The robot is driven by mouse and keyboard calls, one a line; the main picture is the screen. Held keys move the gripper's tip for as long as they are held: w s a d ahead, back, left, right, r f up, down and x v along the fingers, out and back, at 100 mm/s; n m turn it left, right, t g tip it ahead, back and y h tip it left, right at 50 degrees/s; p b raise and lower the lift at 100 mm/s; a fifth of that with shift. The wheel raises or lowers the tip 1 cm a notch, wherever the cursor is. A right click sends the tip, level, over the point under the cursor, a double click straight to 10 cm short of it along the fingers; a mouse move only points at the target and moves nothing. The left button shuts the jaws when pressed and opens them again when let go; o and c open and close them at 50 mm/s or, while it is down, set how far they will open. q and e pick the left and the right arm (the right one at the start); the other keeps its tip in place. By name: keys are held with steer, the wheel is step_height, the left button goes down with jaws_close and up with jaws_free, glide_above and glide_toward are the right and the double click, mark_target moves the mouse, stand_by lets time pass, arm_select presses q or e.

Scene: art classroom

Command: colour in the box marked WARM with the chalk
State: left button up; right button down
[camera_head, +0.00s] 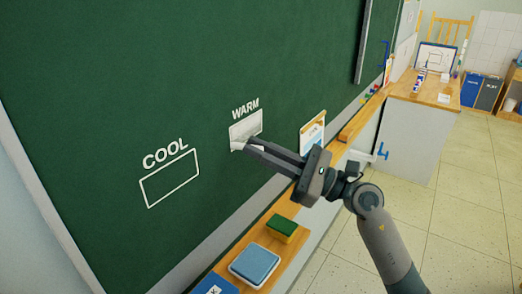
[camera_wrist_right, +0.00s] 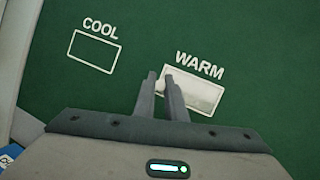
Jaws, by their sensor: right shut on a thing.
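The WARM box (camera_head: 246,124) is on the green chalkboard (camera_head: 120,80), under the word WARM. Much of its inside is covered in whitish chalk, uneven and greyer in places. It also shows in the wrist view (camera_wrist_right: 200,92), partly hidden by my fingers. My right gripper (camera_head: 250,143) comes in from the right, with its fingertips at the box's lower edge. It is shut on the chalk, which is mostly hidden between the fingers (camera_wrist_right: 160,76); I cannot tell its tip from the white marks. My left gripper is not in view.
The COOL box (camera_head: 170,183), left of WARM, is an empty white outline. Below the board, a ledge holds a green-and-yellow eraser (camera_head: 282,228) and a blue-lidded box (camera_head: 254,263). A small card (camera_head: 312,133) stands right of the WARM box. Floor at right is clear.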

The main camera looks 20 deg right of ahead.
steer(key=shift+d, duration=0.1)
steer(key=shift+w+d+b, duration=0.45)
steer(key=shift+d+b, duration=0.1)
steer(key=shift+d, duration=0.05)
steer(key=shift+w, duration=0.1)
steer(key=shift+w+d+b, duration=0.5)
steer(key=shift+d+b, duration=0.1)
steer(key=shift+b, duration=0.1)
